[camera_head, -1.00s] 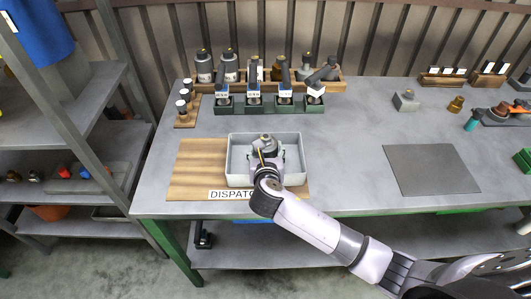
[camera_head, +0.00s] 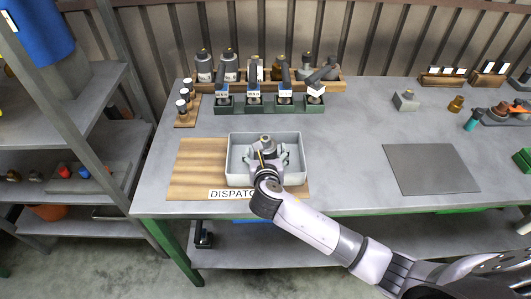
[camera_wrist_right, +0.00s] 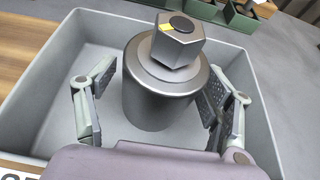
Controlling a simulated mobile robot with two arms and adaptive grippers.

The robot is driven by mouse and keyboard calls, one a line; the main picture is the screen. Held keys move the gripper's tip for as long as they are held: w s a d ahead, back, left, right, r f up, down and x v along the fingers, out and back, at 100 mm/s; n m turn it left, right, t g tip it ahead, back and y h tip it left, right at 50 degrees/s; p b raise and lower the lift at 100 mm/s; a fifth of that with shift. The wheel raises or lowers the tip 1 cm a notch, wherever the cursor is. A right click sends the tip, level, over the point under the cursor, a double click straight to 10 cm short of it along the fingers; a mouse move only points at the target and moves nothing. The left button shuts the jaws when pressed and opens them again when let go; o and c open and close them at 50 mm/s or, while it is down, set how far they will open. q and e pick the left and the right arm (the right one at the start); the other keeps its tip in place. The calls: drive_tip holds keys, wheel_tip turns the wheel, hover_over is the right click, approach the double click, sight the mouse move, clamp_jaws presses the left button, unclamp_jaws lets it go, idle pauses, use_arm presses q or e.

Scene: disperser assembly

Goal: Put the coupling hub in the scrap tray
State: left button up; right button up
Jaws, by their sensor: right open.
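A dark grey metal cylinder with a hexagonal head and a small yellow mark, which looks like the coupling hub (camera_wrist_right: 160,98), stands upright inside a grey open tray (camera_wrist_right: 262,100). No scrap label shows on this tray. In the head view the hub (camera_head: 267,142) is inside the tray (camera_head: 236,178), on the wooden dispatch board. My right gripper (camera_wrist_right: 155,92) is open, with its fingers on either side of the hub; gaps show beside it. The gripper also shows low in the tray in the head view (camera_head: 267,155). My left gripper is not in view.
Behind the tray is a green rack (camera_head: 270,109) of several parts, with a wooden rack behind it. A dark grey mat (camera_head: 430,169) lies bare at the right. The bench between tray and mat is clear.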

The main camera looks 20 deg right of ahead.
drive_tip(key=shift+r, duration=0.2)
drive_tip(key=v, duration=1.2)
drive_tip(key=shift+f, duration=0.15)
